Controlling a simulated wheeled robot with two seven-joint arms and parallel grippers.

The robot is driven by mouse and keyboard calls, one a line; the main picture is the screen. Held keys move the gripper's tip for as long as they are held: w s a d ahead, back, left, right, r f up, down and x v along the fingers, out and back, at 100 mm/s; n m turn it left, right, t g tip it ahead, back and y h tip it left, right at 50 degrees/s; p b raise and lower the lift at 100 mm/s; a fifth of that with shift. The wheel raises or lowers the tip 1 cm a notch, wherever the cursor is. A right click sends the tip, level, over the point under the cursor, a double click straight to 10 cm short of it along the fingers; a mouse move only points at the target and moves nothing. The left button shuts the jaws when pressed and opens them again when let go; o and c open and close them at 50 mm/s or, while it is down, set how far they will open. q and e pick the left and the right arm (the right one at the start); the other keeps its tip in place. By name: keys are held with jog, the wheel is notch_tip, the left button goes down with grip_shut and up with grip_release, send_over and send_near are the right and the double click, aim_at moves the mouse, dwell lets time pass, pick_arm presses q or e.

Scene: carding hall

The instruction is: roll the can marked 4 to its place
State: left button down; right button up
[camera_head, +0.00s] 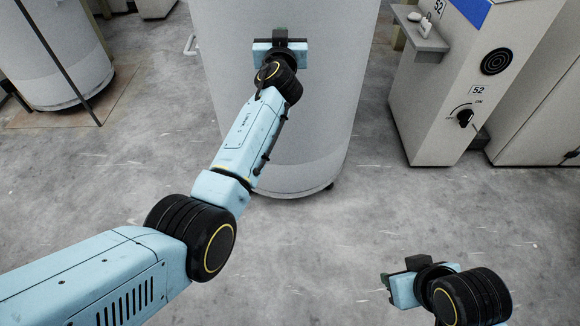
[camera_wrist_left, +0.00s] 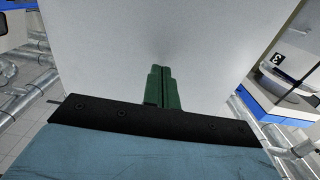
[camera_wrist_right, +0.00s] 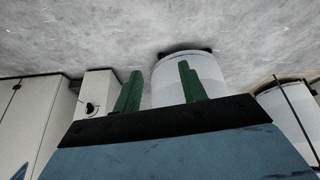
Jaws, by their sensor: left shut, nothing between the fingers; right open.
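A tall light-grey can (camera_head: 315,120) stands upright on casters straight ahead in the head view; no number shows on the part I see. My left gripper (camera_head: 280,36) is shut and empty, held up in front of the can's near wall. In the left wrist view the closed green fingers (camera_wrist_left: 163,88) point at the can's pale wall (camera_wrist_left: 150,35), and I cannot tell whether they touch it. My right gripper (camera_head: 392,282) is open and empty, low at the right. The can also shows between its spread fingers in the right wrist view (camera_wrist_right: 168,88).
Another grey can (camera_head: 60,60) stands at the upper left on a brownish floor patch, with a dark pole before it. A machine cabinet marked 52 (camera_head: 440,110) with a knob and small shelf stands at the right. The concrete floor (camera_head: 330,250) in front is clear.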

pick_arm(q)
jog(key=s+p, duration=0.5)
jog(key=s, duration=0.6)
jog(key=shift+s, duration=0.35)
pick_arm(e)
jog(key=s+d+f+g, duration=0.1)
jog(key=d+f, duration=0.1)
jog(key=f, duration=0.4)
jog(key=s+d+f+g+h, duration=0.1)
jog(key=d+f, duration=0.2)
jog(key=f, duration=0.4)
jog(key=shift+d+f, duration=0.2)
jog(key=shift+d, duration=0.1)
